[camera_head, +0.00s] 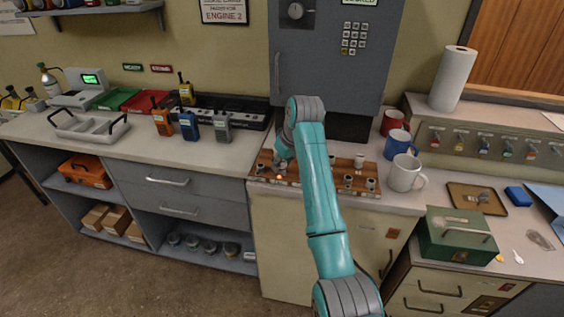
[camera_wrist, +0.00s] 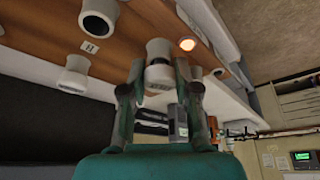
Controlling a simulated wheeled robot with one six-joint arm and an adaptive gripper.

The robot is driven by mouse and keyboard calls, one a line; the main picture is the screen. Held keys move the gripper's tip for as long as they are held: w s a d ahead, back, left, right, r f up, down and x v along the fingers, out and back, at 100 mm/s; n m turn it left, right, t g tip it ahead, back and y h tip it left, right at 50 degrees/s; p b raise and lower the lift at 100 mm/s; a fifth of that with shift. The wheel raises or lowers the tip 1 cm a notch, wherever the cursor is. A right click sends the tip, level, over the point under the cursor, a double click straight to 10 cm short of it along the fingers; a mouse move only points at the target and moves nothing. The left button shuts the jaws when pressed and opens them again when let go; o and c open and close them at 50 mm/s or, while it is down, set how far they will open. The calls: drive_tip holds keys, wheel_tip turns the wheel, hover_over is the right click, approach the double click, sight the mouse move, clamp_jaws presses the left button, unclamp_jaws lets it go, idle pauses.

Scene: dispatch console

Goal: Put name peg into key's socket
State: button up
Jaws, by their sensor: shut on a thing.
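My gripper (camera_wrist: 159,75) is shut on a pale, cylindrical name peg (camera_wrist: 158,50) with a small dark label on its side. In the wrist view the peg lies between the two fingers, close to the brown peg board (camera_wrist: 150,20). Whether it touches the board or sits in a socket cannot be told. White round sockets or pegs (camera_wrist: 73,74) stand out from the board. An orange light (camera_wrist: 187,44) glows beside the held peg. In the head view my gripper (camera_head: 282,158) is over the left part of the board (camera_head: 330,190); the arm covers its middle.
White (camera_head: 405,173), blue (camera_head: 398,143) and red (camera_head: 393,122) mugs stand right of the board. A grey cabinet (camera_head: 335,50) rises behind it. Handheld radios (camera_head: 188,125) stand to the left. Keys with coloured tags hang on a panel (camera_head: 480,140) at right.

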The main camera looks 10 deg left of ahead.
drive_tip(key=shift+f, duration=0.35)
idle(0.6)
drive_tip(key=o, duration=0.9)
drive_tip(key=shift+v, duration=2.95)
